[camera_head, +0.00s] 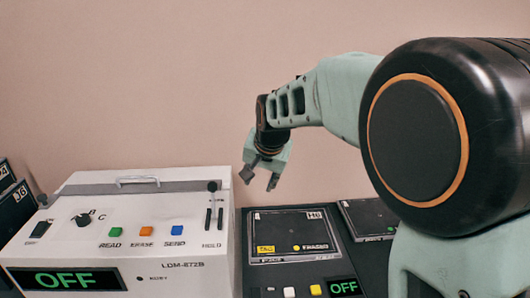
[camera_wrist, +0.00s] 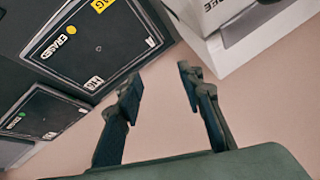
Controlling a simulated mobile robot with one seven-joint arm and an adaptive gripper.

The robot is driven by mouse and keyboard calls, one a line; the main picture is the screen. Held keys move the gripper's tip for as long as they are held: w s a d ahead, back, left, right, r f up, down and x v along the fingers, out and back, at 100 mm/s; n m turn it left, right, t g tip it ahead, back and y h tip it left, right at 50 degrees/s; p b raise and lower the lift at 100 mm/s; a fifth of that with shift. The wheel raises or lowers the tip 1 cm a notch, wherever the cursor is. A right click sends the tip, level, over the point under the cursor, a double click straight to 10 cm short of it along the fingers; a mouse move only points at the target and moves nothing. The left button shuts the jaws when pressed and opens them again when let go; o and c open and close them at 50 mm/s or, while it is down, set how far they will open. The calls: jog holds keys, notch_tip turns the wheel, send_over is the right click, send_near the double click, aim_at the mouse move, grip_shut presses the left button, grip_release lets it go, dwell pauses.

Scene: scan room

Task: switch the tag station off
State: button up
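A dark console (camera_head: 243,270) stands right of the white machine; a black plate (camera_head: 290,232) on it bears a yellow tag label (camera_head: 265,249), a yellow lamp marked ERASED (camera_head: 297,248) and a white label at its top edge. In front are a white button (camera_head: 289,292), a yellow button (camera_head: 316,290) and a small green-lettered display (camera_head: 344,288) that seems to read OFF. My gripper (camera_head: 259,181) hangs above and behind this plate, open and empty. In the wrist view, my gripper (camera_wrist: 160,85) has its fingers apart, with the plate (camera_wrist: 75,62) at upper left.
Another black plate (camera_head: 367,218) lies to the right. Dark panels (camera_head: 14,208) stand at far left. The wall is bare.

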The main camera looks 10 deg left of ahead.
jog(key=w+d+r+m+t, duration=0.1)
jog(key=w+r+t, duration=0.1)
jog(key=w+r, duration=0.3)
jog(key=shift+w+r, duration=0.2)
jog(key=shift+r, duration=0.2)
jog(key=shift+d, duration=0.1)
